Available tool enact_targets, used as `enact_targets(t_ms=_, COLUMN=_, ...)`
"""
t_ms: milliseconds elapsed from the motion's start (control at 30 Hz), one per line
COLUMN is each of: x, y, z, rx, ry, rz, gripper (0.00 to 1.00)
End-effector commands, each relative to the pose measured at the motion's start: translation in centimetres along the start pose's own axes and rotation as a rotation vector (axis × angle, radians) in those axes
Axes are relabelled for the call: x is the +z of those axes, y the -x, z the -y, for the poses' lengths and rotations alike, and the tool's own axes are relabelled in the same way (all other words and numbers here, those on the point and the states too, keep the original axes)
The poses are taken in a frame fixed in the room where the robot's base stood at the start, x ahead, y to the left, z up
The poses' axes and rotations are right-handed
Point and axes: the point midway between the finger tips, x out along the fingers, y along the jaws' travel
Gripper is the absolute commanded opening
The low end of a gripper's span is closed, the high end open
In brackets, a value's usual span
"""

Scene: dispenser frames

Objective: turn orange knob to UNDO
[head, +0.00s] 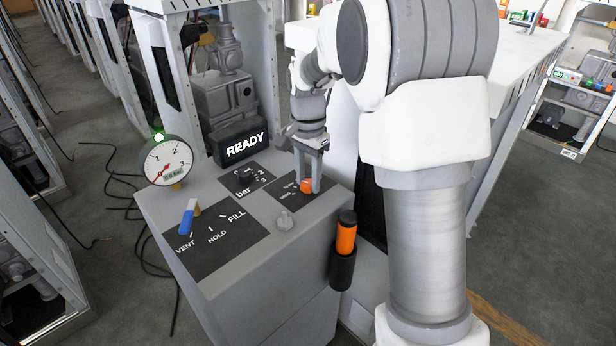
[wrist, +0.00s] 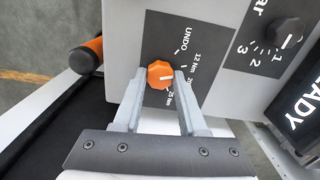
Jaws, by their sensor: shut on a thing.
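The orange knob (head: 306,186) sits on a dark label plate on the grey console top. In the wrist view the knob (wrist: 160,75) lies between the two finger tips of my gripper (wrist: 159,74), which is shut on it. The white pointer line on the knob points right in that view, toward the numbered Nm labels and away from the UNDO label (wrist: 187,39). The exact mark it meets is hard to tell. In the head view my gripper (head: 308,172) reaches down onto the knob from above and hides part of it.
A gauge (head: 167,162) and a READY display (head: 243,146) stand behind. An orange-and-black handled tool (head: 346,238) hangs in a holder at the console's right edge.

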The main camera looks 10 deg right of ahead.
Motion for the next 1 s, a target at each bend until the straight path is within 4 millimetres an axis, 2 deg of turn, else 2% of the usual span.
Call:
enact_targets(t_ms=433, x=-0.02, y=0.23, z=-0.03, rx=0.001, ry=0.080, rz=0.001, gripper=0.00)
enact_targets(t_ms=1000, x=-0.05, y=0.27, z=-0.03, rx=0.001, ry=0.510, rz=0.001, gripper=0.00)
